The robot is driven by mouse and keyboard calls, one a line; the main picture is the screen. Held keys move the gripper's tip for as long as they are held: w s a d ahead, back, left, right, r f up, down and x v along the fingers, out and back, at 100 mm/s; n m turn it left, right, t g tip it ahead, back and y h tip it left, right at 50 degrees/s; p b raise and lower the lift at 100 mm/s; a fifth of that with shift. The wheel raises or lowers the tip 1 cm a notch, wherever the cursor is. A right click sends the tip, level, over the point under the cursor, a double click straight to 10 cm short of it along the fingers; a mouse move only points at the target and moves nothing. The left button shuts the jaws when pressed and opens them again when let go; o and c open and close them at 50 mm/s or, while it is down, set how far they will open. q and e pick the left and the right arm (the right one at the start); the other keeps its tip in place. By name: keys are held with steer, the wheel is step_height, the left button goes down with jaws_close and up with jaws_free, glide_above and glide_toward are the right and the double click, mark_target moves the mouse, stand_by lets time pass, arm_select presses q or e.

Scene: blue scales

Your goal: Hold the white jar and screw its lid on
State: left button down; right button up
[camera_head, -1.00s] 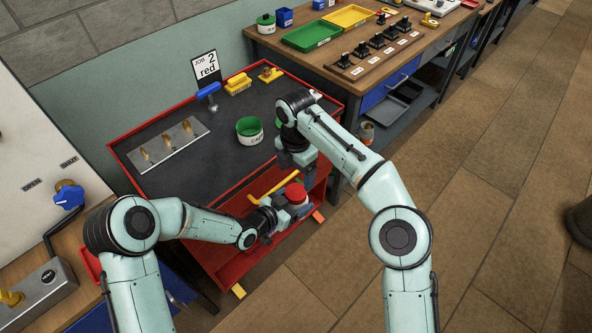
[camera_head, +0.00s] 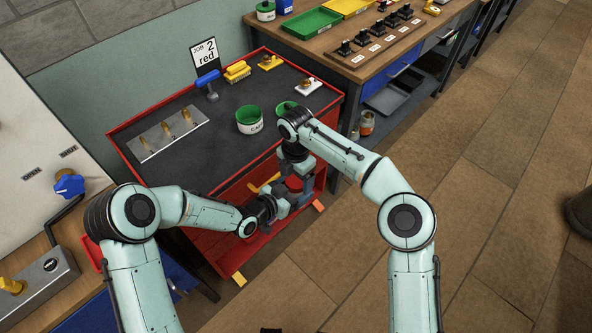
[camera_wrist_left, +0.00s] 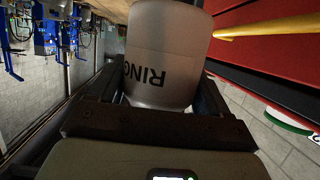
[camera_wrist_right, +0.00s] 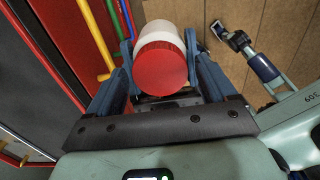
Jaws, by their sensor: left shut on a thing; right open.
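The white jar (camera_wrist_left: 165,60), with black lettering, is shut between the fingers of my left gripper (camera_head: 284,206), in front of the red cart. A red lid (camera_wrist_right: 160,68) sits at the top of the jar; how far it is screwed on cannot be told. My right gripper (camera_head: 297,166) is open directly above. In the right wrist view its fingers (camera_wrist_right: 158,50) stand on both sides of the lid, with gaps visible.
The cart's dark top (camera_head: 200,165) carries a green-rimmed can (camera_head: 249,120), a metal block with brass pegs (camera_head: 168,134) and several tools. A yellow bar (camera_wrist_left: 260,24) on the cart front is close to the jar. A wooden bench (camera_head: 330,58) stands behind right.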

steer(key=c, duration=1.1)
steer(key=m, duration=0.6)
steer(key=shift+m, duration=0.4)
steer(key=o, duration=1.2)
steer(key=shift+r, duration=2.25)
steer(key=shift+c, duration=0.5)
